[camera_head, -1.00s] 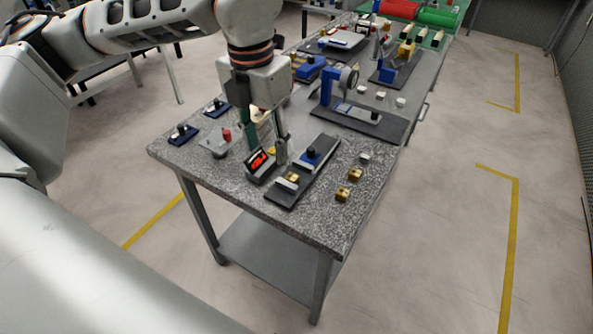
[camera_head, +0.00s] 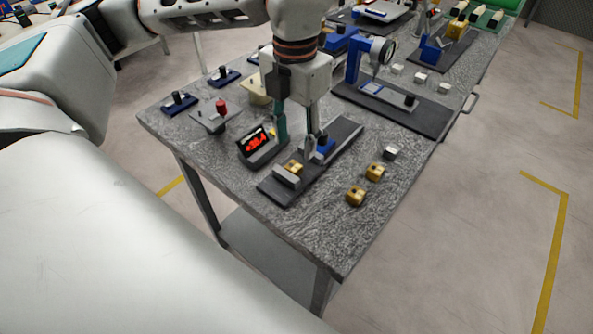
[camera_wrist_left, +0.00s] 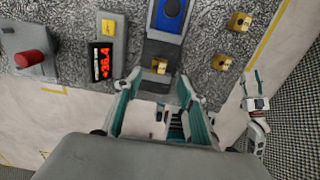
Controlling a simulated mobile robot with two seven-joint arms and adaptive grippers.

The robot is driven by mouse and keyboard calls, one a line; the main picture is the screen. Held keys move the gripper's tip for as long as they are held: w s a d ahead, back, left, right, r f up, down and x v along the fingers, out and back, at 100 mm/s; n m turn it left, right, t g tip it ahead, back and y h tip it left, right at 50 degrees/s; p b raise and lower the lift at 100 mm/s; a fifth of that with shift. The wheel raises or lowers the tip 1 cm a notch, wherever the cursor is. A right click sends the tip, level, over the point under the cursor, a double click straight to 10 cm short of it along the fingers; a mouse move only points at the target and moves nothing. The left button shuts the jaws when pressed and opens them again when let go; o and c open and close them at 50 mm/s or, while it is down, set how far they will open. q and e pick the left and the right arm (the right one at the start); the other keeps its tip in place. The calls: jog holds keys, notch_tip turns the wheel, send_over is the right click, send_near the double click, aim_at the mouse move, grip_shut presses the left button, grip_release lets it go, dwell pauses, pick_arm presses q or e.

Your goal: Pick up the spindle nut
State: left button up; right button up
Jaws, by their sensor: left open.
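Several small brass blocks that look like nuts are in view; I cannot tell for sure which is the spindle nut. One brass block (camera_head: 295,168) sits at the near end of a dark fixture plate (camera_head: 340,143), beside a grey block; it also shows in the left wrist view (camera_wrist_left: 160,66). Two more, a nearer brass block (camera_head: 355,195) and a farther brass block (camera_head: 374,172), lie on the bare tabletop to the right. My left gripper (camera_head: 299,143) is open and empty above the fixture; in the wrist view its fingertips (camera_wrist_left: 158,82) are spread either side of the fixture block's near edge.
A digital display (camera_head: 257,147) stands left of the fixture, with a red-knobbed grey unit (camera_head: 215,118) beyond it. A blue block (camera_head: 325,146) sits on the fixture. My right gripper (camera_wrist_left: 257,104) shows small in the wrist view. The table's (camera_head: 325,235) near right corner is clear.

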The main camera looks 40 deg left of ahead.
aim_at(293, 166)
pick_arm(q)
jog(key=f, duration=0.6)
jog(key=shift+s+a, duration=0.15)
jog(key=shift+s, duration=0.05)
jog(key=shift+f, duration=0.65)
grip_shut()
